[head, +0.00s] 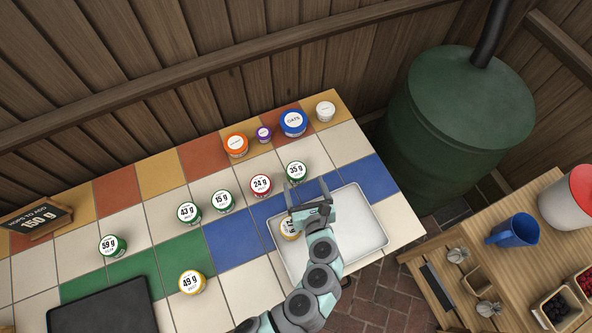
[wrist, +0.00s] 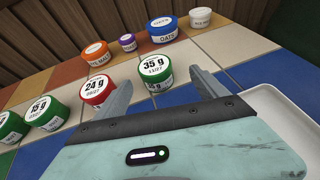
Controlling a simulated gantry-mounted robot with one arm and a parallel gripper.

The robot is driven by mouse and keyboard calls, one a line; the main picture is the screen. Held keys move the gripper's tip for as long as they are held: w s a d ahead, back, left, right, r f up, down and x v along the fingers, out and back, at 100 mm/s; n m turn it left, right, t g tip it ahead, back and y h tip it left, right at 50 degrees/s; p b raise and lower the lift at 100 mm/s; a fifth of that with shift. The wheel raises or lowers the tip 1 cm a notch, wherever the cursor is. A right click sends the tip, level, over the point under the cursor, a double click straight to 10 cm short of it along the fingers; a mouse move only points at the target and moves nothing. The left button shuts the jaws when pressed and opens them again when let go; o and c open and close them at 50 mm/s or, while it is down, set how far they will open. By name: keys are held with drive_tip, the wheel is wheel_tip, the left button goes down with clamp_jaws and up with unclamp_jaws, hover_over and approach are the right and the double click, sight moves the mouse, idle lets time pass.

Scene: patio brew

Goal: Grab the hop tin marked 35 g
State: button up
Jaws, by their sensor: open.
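The 35 g hop tin (head: 296,171) is green with a white lid and stands upright on a pale tile, just beyond the white tray's back left corner. In the wrist view the 35 g tin (wrist: 155,73) shows ahead, between the two fingers and apart from them. My gripper (head: 306,190) is open and empty, on the near side of that tin. In the wrist view its fingers (wrist: 162,90) point toward the tin. The red 24 g tin (head: 260,184) stands close on the left of the 35 g tin.
The white tray (head: 371,236) holds a yellow-rimmed tin (head: 288,232), partly hidden by my arm. Other tins marked 15 g (head: 222,201), 43 g (head: 189,212), 59 g (head: 113,245) and 49 g (head: 192,282) stand leftward. Behind stand orange (head: 236,145), purple, blue (head: 293,123) and white tubs.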

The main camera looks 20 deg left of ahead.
sight(299, 180)
drive_tip(key=x, duration=0.6)
drive_tip(key=shift+s+a+f, duration=0.15)
drive_tip(key=shift+s+a, duration=0.2)
drive_tip(key=shift+s, duration=0.05)
drive_tip(key=shift+w+a+f+b, duration=0.2)
drive_tip(key=shift+w+b, duration=0.1)
drive_tip(key=shift+w, duration=0.2)
drive_tip(key=shift+c, duration=0.2)
drive_tip(key=c, duration=1.4)
